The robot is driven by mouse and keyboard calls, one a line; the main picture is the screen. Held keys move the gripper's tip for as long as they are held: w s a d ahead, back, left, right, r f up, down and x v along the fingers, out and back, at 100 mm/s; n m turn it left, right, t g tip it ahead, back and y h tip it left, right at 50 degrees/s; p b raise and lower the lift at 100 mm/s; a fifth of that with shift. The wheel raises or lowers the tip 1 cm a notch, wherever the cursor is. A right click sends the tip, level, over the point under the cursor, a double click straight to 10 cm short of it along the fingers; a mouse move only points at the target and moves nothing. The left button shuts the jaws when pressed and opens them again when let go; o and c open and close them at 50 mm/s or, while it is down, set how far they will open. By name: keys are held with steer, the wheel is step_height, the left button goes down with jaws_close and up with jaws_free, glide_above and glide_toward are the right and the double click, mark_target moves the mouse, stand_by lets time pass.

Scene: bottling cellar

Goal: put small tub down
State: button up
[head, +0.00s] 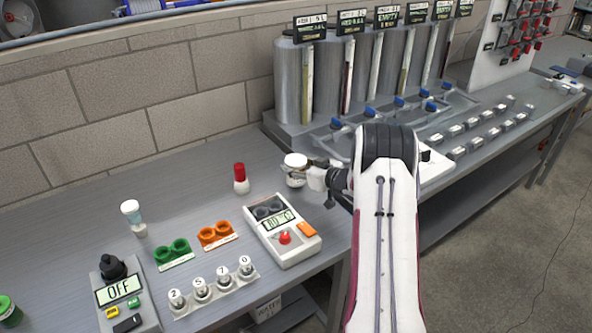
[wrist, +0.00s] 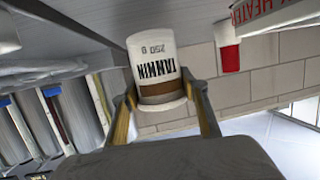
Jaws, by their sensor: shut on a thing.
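The small tub (head: 296,179) is white with a brown band and stands out beyond the front of my arm in the head view. In the wrist view the tub (wrist: 158,62) shows upside down, with the label "TANNIN 250 g". My gripper (head: 312,172) is shut on it, with one finger on each side; both fingers of my gripper (wrist: 162,98) show in the wrist view. The tub looks roughly upright, at or just above the grey bench (head: 215,185). I cannot tell whether its base touches the bench.
A red-capped bottle (head: 240,180) stands left of the tub. A white device (head: 283,235) with a red button is in front. Orange (head: 216,236) and green (head: 173,253) holders and numbered pots (head: 211,286) lie further left. Steel tanks (head: 330,85) stand behind to the right.

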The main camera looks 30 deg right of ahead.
steer(key=shift+f, duration=0.75)
steer(key=shift+f, duration=0.15)
steer(key=o, duration=1.3)
steer(key=shift+v, duration=0.85)
steer(key=v, duration=1)
steer(key=shift+s, duration=0.15)
